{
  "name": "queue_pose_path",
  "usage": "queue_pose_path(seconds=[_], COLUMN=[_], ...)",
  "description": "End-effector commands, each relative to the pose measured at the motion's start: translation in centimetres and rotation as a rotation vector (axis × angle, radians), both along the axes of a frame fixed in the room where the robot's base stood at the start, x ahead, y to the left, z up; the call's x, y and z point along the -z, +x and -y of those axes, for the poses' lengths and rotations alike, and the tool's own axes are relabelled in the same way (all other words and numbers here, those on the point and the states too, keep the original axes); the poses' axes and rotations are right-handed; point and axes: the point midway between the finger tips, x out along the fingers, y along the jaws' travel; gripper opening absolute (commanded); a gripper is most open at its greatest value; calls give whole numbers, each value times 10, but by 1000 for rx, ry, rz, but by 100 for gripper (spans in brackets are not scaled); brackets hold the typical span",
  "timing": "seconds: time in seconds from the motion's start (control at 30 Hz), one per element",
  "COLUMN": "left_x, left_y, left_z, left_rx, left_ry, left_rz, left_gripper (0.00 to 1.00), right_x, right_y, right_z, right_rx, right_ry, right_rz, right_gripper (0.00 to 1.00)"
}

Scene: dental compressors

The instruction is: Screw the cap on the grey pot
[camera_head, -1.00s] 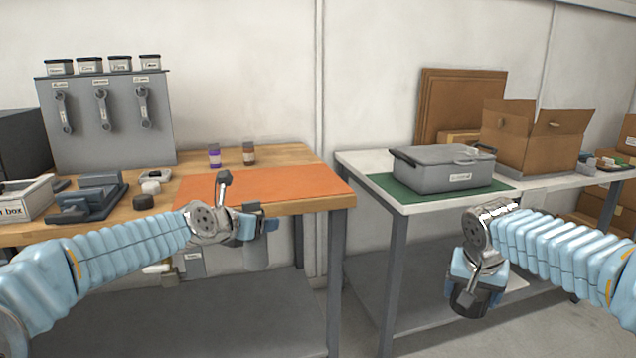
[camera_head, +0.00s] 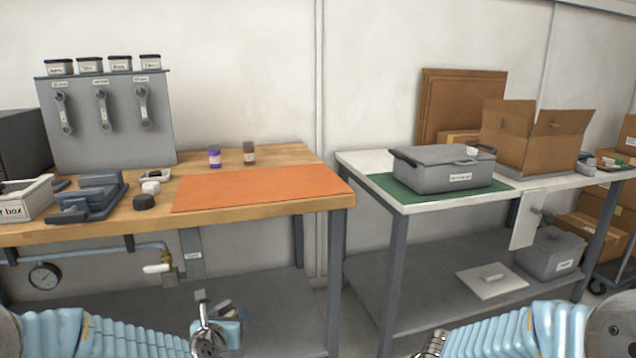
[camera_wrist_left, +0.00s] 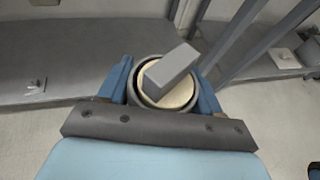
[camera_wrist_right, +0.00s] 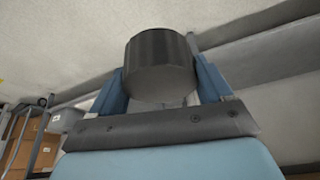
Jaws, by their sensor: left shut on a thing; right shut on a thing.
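My left gripper (camera_head: 220,326) is low at the bottom of the head view, in front of the left bench. In the left wrist view its fingers (camera_wrist_left: 163,86) are shut around the round grey pot (camera_wrist_left: 165,113). The pot's mouth is uncapped, with a cream inside and a grey block (camera_wrist_left: 171,72) in or over it; how deep it sits I cannot tell. In the right wrist view my right gripper (camera_wrist_right: 161,86) is shut on a black, ribbed round cap (camera_wrist_right: 160,63). The cap is apart from the pot. The right fingers and cap are out of the head view.
An orange mat (camera_head: 255,190) on the wooden bench (camera_head: 100,232) is clear. Two small jars (camera_head: 215,159) stand behind it. A black round piece (camera_head: 144,202) lies left of it. A grey case (camera_head: 445,170) sits on the right table's green mat (camera_head: 385,184).

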Motion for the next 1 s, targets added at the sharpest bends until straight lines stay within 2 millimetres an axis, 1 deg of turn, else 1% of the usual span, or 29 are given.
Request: queue_pose_path(seconds=[0.43, 0.57, 0.67, 0.77, 1.0], left_x=[0, 5, 15, 31, 76], left_y=[0, -2, -8, -17, -43], left_z=[0, 4, 14, 31, 81], left_rx=[-1, 19, 65, 139, 356], left_ry=[0, 1, 1, 0, -6], left_rz=[2, 0, -2, -4, -4], left_gripper=[0, 0, 0, 0, 0], right_x=[0, 0, 0, 0, 0], right_y=[0, 0, 0, 0, 0], right_z=[0, 0, 0, 0, 0], right_rx=[0, 0, 0, 0, 0], right_ry=[0, 0, 0, 0, 0], right_rz=[1, 1, 1, 1, 1], right_gripper=[50, 50, 50, 50, 50])
